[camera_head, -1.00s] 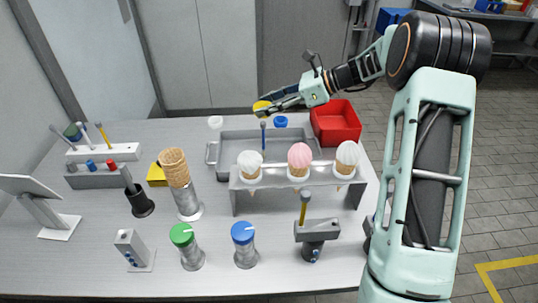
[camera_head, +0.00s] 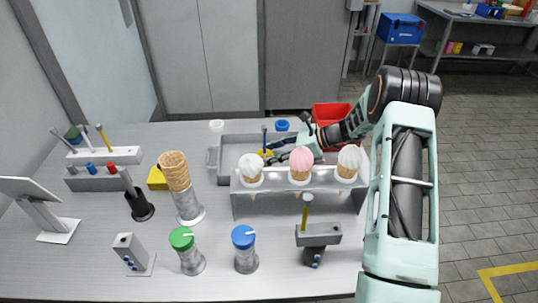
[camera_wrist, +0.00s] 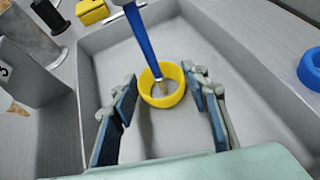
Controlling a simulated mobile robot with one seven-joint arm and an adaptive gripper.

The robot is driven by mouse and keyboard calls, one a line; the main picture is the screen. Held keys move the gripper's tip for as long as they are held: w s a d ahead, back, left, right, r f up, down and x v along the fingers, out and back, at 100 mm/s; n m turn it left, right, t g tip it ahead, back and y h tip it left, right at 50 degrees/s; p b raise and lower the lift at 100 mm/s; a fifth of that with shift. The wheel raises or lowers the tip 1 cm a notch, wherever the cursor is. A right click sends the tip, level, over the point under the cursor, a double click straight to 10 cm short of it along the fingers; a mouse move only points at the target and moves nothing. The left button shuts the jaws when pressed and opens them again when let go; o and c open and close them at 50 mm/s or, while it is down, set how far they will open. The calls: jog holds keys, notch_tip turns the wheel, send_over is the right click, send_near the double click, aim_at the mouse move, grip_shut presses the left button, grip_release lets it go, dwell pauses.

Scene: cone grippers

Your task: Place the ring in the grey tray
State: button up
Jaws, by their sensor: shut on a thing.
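The yellow ring (camera_wrist: 162,92) is between my gripper's two blue-padded fingertips, low over or on the floor of the grey tray (camera_wrist: 92,42). My gripper (camera_wrist: 160,90) is shut on it, with one finger on each side. I cannot tell whether the ring touches the tray floor. In the head view, the ring (camera_head: 266,153) shows inside the tray (camera_head: 228,150) beside my gripper (camera_head: 268,154), partly hidden.
A rack with several ice cream cones (camera_head: 242,186) stands in front of the tray. A red bin (camera_head: 330,113) is behind my arm at right. A blue ring (camera_head: 282,126) and a white ring (camera_head: 216,126) lie behind the tray. A waffle cone stack (camera_head: 173,166) stands left.

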jog(key=shift+f, duration=0.25)
jog(key=shift+f, duration=0.1)
jog(key=o, duration=0.9)
jog(key=shift+c, duration=0.2)
jog(key=shift+r, duration=0.2)
jog(key=v, duration=1.2)
jog(key=shift+f, duration=0.1)
jog(key=shift+w, duration=0.1)
